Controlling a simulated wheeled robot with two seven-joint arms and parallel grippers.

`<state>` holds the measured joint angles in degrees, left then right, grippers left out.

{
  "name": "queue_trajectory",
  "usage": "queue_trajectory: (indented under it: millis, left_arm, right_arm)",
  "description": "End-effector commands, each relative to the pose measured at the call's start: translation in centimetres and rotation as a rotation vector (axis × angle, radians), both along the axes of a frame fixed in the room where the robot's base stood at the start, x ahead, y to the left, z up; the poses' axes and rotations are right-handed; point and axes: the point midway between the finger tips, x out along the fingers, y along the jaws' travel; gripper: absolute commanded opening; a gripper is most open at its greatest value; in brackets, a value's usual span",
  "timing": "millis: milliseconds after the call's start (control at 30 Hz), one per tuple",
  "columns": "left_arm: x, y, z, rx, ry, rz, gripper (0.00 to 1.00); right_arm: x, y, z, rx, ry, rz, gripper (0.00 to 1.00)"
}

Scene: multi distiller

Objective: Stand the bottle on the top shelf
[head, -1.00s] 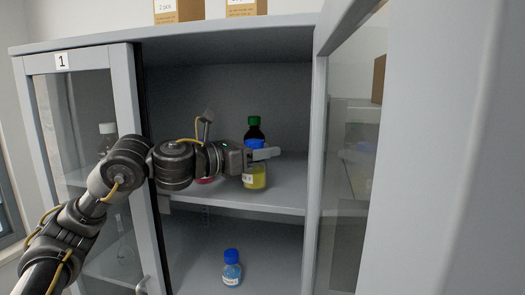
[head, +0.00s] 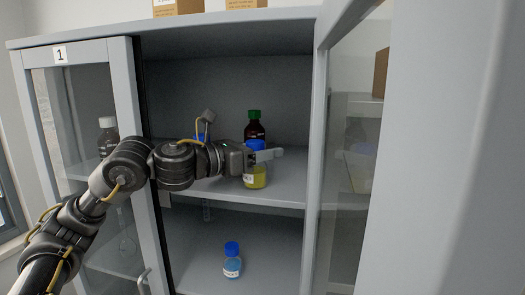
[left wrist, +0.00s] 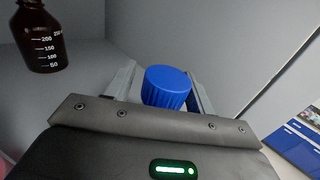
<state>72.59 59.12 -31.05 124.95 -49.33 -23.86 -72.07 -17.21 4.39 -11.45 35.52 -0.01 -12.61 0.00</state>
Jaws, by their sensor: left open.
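The bottle (head: 255,178) with yellow liquid, a blue cap and a white label is upright at the upper shelf (head: 285,196) of the open cabinet, near its front. Its base appears to rest on the shelf. My left gripper (head: 264,156) reaches in from the left at the height of the bottle's cap and neck. In the left wrist view, the blue cap (left wrist: 166,86) sits between the two open fingers. The gripper body hides the lower bottle there. My right gripper is not in view.
A dark brown bottle (head: 255,131) with a green cap stands just behind, also in the left wrist view (left wrist: 42,38). A blue-capped bottle (head: 232,265) stands on the lower shelf. Glass doors flank the opening. Part of a blue-capped item (head: 200,137) shows behind my arm.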

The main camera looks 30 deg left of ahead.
Motion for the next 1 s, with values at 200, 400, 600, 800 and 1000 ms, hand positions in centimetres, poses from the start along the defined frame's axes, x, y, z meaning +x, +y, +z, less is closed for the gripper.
queue_trajectory:
  millis: [200, 400, 600, 800, 1000]
  left_arm:
    - [-1.7, 1.1, -0.2, 0.002, -0.004, 0.002, 0.54]
    - [-5.5, 3.3, -0.4, 0.003, -0.005, 0.003, 0.54]
    - [-8.6, 5.1, -0.2, 0.002, -0.002, 0.003, 0.54]
    - [-10.2, 5.9, 0.0, 0.000, 0.000, 0.000, 0.54]
    - [-10.4, 6.1, 0.2, 0.001, 0.001, 0.000, 0.54]
  right_arm:
    - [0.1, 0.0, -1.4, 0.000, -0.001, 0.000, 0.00]
    - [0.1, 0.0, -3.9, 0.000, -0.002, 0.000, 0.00]
    - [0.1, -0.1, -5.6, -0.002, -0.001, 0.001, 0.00]
    - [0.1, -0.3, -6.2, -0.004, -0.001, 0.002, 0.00]
    - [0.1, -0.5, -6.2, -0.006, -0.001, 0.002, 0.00]
